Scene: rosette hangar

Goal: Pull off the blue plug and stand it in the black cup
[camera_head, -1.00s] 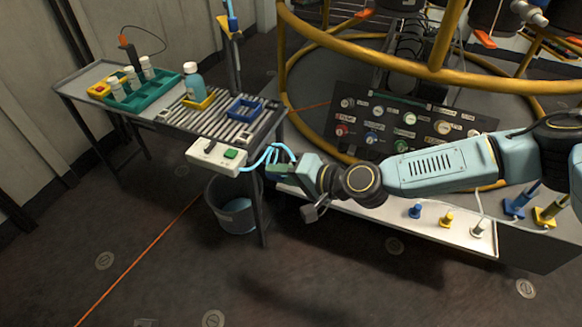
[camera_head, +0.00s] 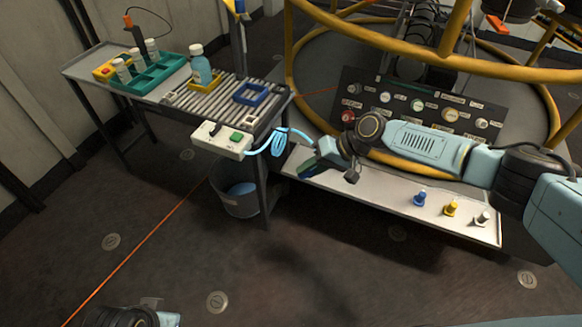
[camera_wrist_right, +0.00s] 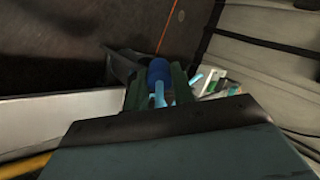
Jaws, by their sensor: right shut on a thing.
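My right gripper (camera_head: 308,166) is beside the table's right end, over the left end of the low white bench. In the right wrist view a blue plug (camera_wrist_right: 158,72) sits between its two fingers, with a light blue stem or cable towards the palm. The gripper is shut on this plug; in the head view the fingers mostly hide it. I cannot tell whether the plug is free of what it was fitted to. A black cup cannot be made out. Of my left arm only a wrist part shows at the bottom left; its fingers are out of frame.
A light blue cable (camera_head: 282,141) loops from a white switch box (camera_head: 222,140) on the table edge towards my right gripper. A grey bucket (camera_head: 240,206) stands under the table. Blue (camera_head: 420,198), yellow (camera_head: 451,208) and white (camera_head: 482,218) pegs stand on the bench (camera_head: 380,198).

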